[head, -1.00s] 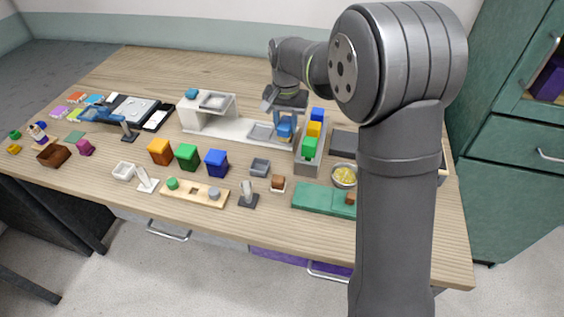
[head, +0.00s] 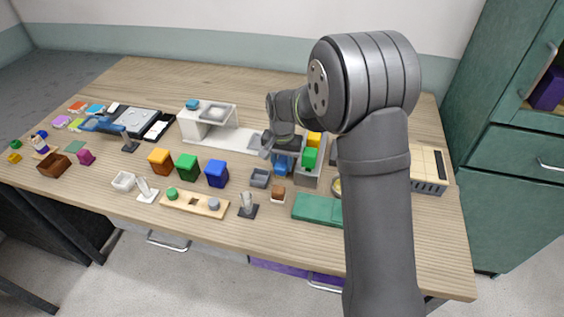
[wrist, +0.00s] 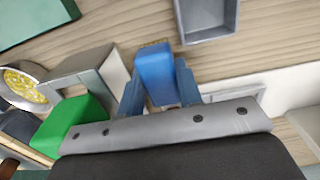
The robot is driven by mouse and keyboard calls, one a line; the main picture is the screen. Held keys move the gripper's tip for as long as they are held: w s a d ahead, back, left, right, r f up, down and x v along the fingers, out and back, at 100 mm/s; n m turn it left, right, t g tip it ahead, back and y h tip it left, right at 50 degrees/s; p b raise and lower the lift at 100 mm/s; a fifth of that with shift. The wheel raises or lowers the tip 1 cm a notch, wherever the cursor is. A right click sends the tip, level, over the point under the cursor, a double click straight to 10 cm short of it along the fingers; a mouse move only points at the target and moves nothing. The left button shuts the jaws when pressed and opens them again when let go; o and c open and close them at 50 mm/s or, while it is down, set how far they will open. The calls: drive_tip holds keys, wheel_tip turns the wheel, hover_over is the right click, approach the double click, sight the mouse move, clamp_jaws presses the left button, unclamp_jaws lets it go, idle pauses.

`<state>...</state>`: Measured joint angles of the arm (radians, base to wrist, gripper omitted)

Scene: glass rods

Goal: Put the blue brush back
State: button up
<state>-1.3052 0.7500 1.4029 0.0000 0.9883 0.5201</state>
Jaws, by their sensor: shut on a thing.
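The blue brush (wrist: 155,72) is between the two fingers of my gripper (wrist: 158,88) in the wrist view, with a tan tip at its far end. My gripper is shut on it. In the head view, my gripper (head: 284,150) is left of the long grey tray, with the blue brush (head: 284,164) below it. I cannot tell how high the brush is above the table.
The long grey tray (head: 307,179) holds a green block (head: 309,158) and a yellow block (head: 314,139). A small grey bin (head: 260,178), a blue cube (head: 216,174) and a green board (head: 317,209) are nearby. My arm hides part of the right side.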

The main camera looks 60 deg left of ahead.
sight(282, 162)
drive_tip(key=shift+f, duration=0.15)
drive_tip(key=o, duration=0.7)
drive_tip(key=shift+o, duration=0.2)
wheel_tip(282, 162, up, 12)
drive_tip(key=shift+r, duration=0.2)
drive_tip(key=shift+f, duration=0.15)
wheel_tip(282, 162, down, 12)
drive_tip(key=shift+r, duration=2)
drive_tip(key=shift+f, duration=0.15)
